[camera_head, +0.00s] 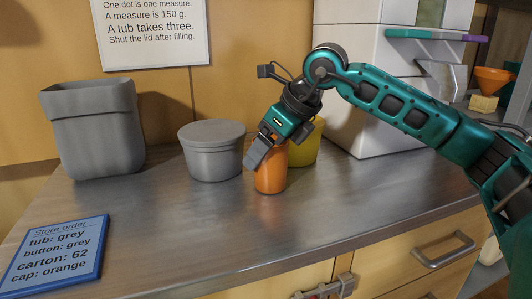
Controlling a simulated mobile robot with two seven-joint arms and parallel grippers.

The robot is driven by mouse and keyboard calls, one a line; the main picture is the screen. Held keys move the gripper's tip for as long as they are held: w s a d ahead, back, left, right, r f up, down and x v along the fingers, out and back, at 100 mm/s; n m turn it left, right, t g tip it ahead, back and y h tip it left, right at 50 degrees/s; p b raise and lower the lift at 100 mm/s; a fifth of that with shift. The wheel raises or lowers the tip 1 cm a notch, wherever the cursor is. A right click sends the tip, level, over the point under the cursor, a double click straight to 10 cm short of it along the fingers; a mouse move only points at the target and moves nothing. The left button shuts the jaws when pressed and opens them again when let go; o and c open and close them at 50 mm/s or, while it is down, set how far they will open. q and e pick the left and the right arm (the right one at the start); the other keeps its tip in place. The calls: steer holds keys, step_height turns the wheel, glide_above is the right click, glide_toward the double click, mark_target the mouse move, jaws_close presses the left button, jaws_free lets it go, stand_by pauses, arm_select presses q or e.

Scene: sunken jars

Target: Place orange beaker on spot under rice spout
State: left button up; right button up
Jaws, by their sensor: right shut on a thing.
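The orange beaker (270,180) stands upright on, or just above, the metal counter; I cannot tell whether it touches. My right gripper (267,158) reaches down from the upper right and is shut on the beaker at its upper part, hiding its rim. A white dispenser (352,105) stands behind my right arm. It has a green and a purple strip on its side. The rice spout and the spot under it cannot be made out. My left gripper is not in view.
A grey lidded tub (212,155) stands left of the beaker, and a yellow container (306,150) close behind it. A tall grey bin (97,135) is at the back left. A blue order card (55,258) lies front left. An orange funnel (493,80) is far right. The front middle counter is clear.

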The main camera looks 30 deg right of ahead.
steer(key=shift+f, duration=0.2)
steer(key=o, duration=1)
steer(key=shift+r, duration=0.1)
